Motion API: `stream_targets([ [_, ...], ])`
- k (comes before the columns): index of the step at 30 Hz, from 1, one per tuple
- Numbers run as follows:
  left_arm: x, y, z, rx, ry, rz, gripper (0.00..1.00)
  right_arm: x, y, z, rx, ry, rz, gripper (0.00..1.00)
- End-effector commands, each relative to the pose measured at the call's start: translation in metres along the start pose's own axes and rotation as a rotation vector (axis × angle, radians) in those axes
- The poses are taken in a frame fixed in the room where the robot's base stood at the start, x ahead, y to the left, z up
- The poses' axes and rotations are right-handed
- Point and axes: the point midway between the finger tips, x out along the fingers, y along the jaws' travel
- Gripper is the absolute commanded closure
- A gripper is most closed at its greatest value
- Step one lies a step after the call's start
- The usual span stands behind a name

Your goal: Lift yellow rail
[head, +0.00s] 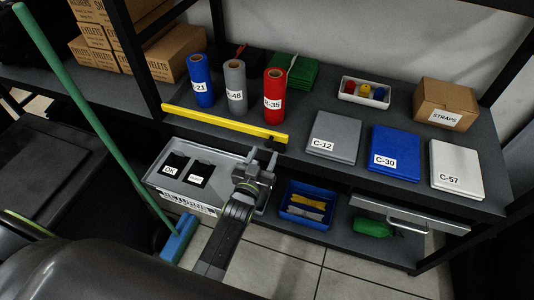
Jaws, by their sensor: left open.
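The yellow rail (215,121) is a long thin bar along the front edge of the dark shelf top. It runs from the left post to a dark end piece near the middle of the shelf. My left gripper (263,158) is open, just below and in front of the rail's right end. Its fingers point up toward the rail, and I cannot tell if they touch it. My right gripper is not in view.
Behind the rail stand blue (201,80), grey (235,87) and red (273,95) rolls. Flat cases, including a grey one (334,137), lie to the right. Below are a grey returns bin (153,179) and a blue tray (305,216). A green broom handle (85,100) leans at left.

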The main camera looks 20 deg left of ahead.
Motion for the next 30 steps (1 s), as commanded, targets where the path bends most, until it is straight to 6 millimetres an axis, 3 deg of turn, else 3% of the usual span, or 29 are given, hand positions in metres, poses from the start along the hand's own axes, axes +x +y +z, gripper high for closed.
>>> stream_targets([
  [1, 0.008, 0.0, 0.004, 0.001, 0.005, 0.001, 0.52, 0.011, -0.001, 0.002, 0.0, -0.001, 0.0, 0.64],
  [9, 0.032, 0.0, 0.003, 0.001, 0.002, 0.001, 0.52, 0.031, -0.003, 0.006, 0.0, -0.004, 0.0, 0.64],
  [23, 0.038, 0.0, 0.0, 0.001, 0.0, 0.0, 0.52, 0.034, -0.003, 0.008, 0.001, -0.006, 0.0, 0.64],
  [30, 0.038, 0.0, 0.0, 0.001, 0.0, 0.0, 0.82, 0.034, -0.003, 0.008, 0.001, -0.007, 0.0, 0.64],
])
